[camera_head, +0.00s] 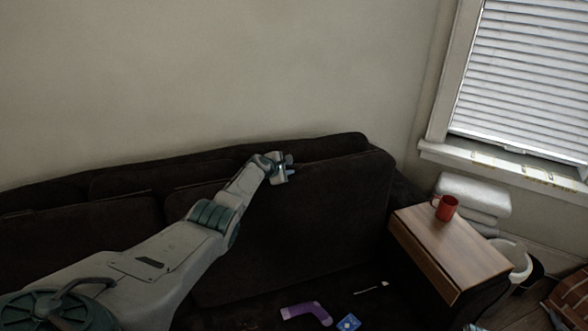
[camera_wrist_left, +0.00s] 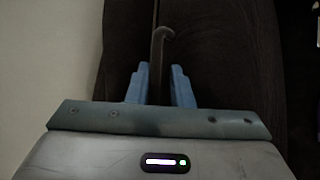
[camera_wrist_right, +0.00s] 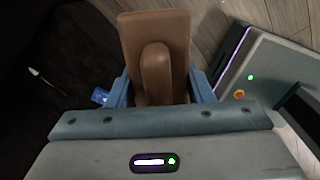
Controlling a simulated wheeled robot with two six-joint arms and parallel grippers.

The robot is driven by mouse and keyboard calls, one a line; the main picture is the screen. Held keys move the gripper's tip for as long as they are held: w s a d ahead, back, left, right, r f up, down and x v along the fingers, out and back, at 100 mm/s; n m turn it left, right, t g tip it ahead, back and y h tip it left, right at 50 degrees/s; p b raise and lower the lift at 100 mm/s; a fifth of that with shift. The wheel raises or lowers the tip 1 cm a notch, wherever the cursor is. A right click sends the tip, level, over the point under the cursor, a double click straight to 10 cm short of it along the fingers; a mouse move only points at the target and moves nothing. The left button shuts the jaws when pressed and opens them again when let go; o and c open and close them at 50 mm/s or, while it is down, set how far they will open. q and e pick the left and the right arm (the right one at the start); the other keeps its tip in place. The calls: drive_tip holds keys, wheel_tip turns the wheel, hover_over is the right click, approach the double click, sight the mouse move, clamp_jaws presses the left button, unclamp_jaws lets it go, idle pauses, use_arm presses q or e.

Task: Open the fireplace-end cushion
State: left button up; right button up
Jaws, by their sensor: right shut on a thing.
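The dark brown sofa back cushion (camera_head: 290,220) stands upright at the right end of the sofa, against the back. My left gripper (camera_head: 285,168) is at its top edge. In the left wrist view, my left gripper (camera_wrist_left: 159,88) is open, its blue fingers on either side of a thin brownish strip with a hooked end (camera_wrist_left: 163,45). Gaps show beside the strip; I cannot tell whether it touches a finger. My right gripper (camera_wrist_right: 160,92) is shut on a brown block-like thing with a raised rounded bar (camera_wrist_right: 155,70). The right gripper is outside the head view.
A wooden side table (camera_head: 450,250) with a red mug (camera_head: 446,208) stands at the sofa's right end. A purple bent object (camera_head: 305,312), a blue card (camera_head: 348,322) and a thin white item (camera_head: 371,288) lie on the seat. A white bin (camera_head: 513,258) is beyond the table.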

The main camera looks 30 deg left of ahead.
use_arm(q)
drive_tip(key=shift+o, duration=0.7)
drive_tip(key=shift+s, duration=0.1)
use_arm(e)
drive_tip(key=shift+r, duration=0.1)
